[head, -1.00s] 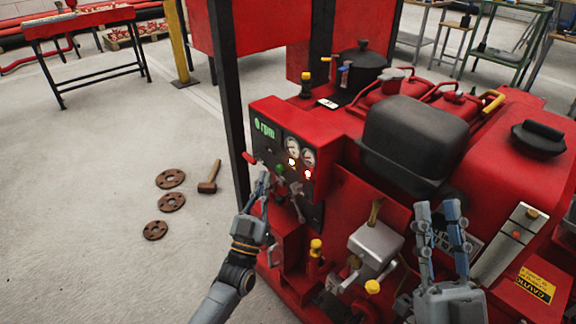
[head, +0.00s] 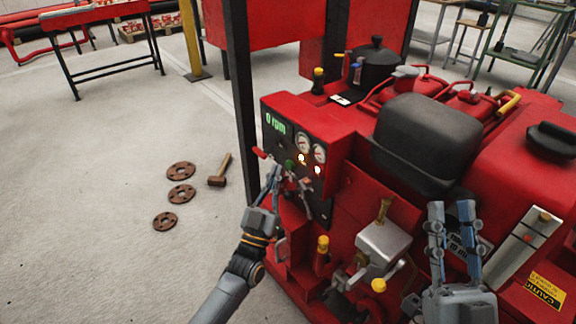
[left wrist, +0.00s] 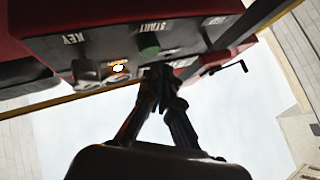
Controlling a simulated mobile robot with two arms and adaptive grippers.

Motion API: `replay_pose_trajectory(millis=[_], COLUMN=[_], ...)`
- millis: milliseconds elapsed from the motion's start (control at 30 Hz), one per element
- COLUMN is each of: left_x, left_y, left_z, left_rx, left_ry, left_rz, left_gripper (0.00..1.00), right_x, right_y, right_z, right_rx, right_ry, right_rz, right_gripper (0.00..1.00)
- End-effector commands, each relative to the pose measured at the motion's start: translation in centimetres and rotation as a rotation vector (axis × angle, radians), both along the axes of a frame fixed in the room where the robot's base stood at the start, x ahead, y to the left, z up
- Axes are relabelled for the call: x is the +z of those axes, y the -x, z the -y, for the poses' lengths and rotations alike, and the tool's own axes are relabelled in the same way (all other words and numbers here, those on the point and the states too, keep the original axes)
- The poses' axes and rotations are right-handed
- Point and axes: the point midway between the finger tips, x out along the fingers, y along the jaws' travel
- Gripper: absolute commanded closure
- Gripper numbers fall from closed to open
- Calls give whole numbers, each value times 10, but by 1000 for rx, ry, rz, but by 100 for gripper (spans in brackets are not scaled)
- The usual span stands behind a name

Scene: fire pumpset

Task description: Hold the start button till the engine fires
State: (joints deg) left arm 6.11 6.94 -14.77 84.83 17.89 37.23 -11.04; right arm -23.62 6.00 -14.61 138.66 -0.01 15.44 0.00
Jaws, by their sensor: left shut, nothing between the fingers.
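The red engine's control panel (head: 272,107) has a display reading 0 rpm. The green start button (head: 289,163) sits low on the panel. In the left wrist view the button (left wrist: 149,50) appears beside the upside-down START label (left wrist: 152,27). My left gripper (head: 275,170) is shut and empty, its fingertips close by the button. In the wrist view the fingertips (left wrist: 160,70) overlap the button's edge region; I cannot tell if they touch it. My right gripper (head: 451,208) is open and empty, fingers pointing up, in front of the engine.
A KEY label (left wrist: 73,38) marks the panel. A dark post (head: 240,100) stands left of it. A mallet (head: 219,171) and rusty flanges (head: 181,171) lie on the open floor.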

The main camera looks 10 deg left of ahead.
Motion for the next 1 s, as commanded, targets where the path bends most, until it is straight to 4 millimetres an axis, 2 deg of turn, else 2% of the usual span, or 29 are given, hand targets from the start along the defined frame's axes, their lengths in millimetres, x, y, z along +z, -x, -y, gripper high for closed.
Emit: replay_pose_trajectory(millis=[567,1000], left_x=[0,0], left_y=[-2,-7], left_z=[1,5], left_rx=[0,0], left_ry=[0,0], left_rz=[0,0], left_gripper=[100,100], right_x=[0,9], right_y=[0,5], right_z=[0,1], right_rx=[-1,1], right_ry=[-1,-12], right_rz=[5,54], right_gripper=[71,71])
